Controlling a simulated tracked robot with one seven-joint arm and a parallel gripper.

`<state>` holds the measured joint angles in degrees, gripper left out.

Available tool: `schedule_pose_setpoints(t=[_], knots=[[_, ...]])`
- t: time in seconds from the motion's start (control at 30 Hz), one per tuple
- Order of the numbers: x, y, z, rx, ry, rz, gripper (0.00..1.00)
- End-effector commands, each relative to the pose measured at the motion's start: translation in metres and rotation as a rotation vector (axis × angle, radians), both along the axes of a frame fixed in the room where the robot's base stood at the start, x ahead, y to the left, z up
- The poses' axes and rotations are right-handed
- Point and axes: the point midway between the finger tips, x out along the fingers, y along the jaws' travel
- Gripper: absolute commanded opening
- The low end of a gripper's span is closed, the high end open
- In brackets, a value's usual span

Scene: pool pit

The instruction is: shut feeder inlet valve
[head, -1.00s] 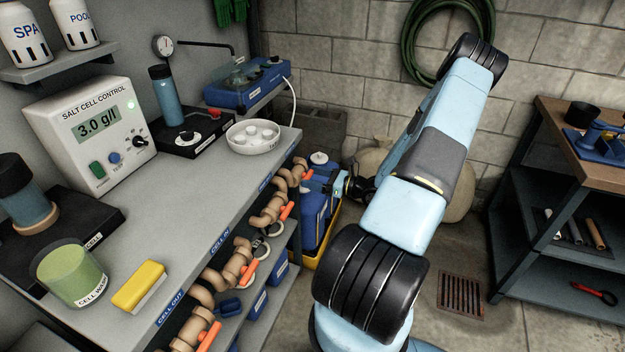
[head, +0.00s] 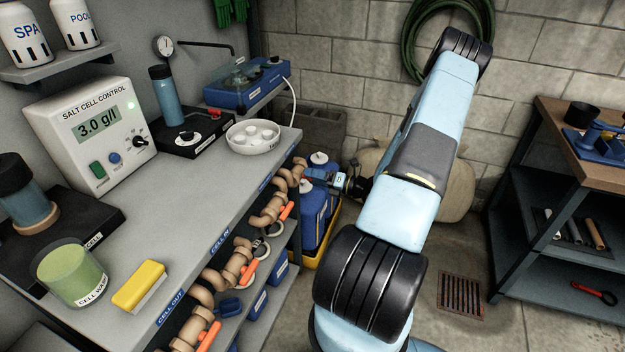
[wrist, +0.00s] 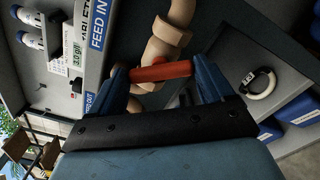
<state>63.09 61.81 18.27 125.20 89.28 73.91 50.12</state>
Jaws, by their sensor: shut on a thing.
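The feeder inlet valve has an orange-red handle (wrist: 162,72) on a tan pipe (wrist: 168,38), beside the blue FEED IN label (wrist: 98,25) in the wrist view. My gripper (wrist: 163,78) has one blue finger at each end of the handle and is shut on it. The handle lies crosswise to the pipe in this view. In the head view my gripper (head: 308,181) reaches in from the right to the far end of the pipe row; the fingertips and handle are small there and partly hidden.
More orange handles (head: 286,211) (head: 250,272) sit along the pipes under the bench edge (head: 225,240). Blue containers (head: 312,215) stand in a yellow tray (head: 318,250) close below my gripper. A shelved workbench (head: 560,180) stands right. The floor around the drain (head: 461,295) is clear.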

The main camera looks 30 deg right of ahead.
Motion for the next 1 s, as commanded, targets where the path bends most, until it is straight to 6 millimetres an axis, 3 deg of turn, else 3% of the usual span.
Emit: schedule_pose_setpoints(t=[0.5,1.0], knots=[[-0.0005,-0.005,-0.0037,0.342,0.274,-0.01,0.5],[-0.0005,-0.0057,-0.0053,0.479,0.383,-0.012,0.5]])
